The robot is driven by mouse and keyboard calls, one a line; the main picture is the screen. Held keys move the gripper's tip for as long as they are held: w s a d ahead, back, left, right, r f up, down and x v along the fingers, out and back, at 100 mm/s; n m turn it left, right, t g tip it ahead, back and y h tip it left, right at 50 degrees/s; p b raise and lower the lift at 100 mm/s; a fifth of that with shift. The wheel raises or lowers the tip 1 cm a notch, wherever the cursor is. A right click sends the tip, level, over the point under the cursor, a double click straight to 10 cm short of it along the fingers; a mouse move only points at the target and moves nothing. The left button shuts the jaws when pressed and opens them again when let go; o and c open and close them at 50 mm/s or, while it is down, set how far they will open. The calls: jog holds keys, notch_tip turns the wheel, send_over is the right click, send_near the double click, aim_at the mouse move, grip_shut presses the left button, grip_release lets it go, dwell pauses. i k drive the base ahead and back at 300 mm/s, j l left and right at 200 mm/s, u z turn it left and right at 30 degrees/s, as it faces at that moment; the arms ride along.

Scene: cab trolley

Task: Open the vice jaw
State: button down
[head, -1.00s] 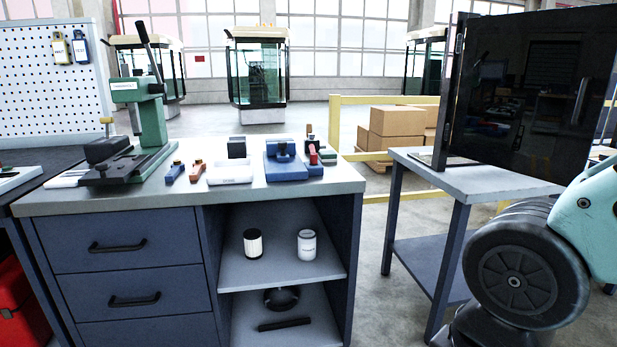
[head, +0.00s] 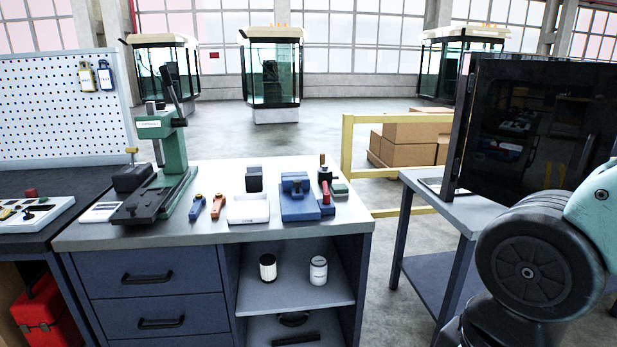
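A blue vice (head: 297,198) stands on the light grey top of the workbench (head: 110,238), right of its middle. From this distance I cannot tell how far its jaw is open. A red-handled part (head: 326,199) is at its right side. My gripper is not in view; only a dark round joint and a pale teal link of my own arm show at the lower right.
A green press (head: 170,150) stands on the bench's left. A white tray (head: 248,209), a blue tool (head: 197,207) and an orange tool (head: 218,206) lie left of the vice. A dark-doored cabinet (head: 535,130) stands on a side table (head: 455,215) at right.

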aim_at(296, 184)
jog(key=i+j+u, duration=0.15)
jog(key=i+j, duration=0.65)
jog(key=i+j+u, duration=0.15)
jog(key=i+j, duration=0.65)
jog(key=i, duration=0.05)
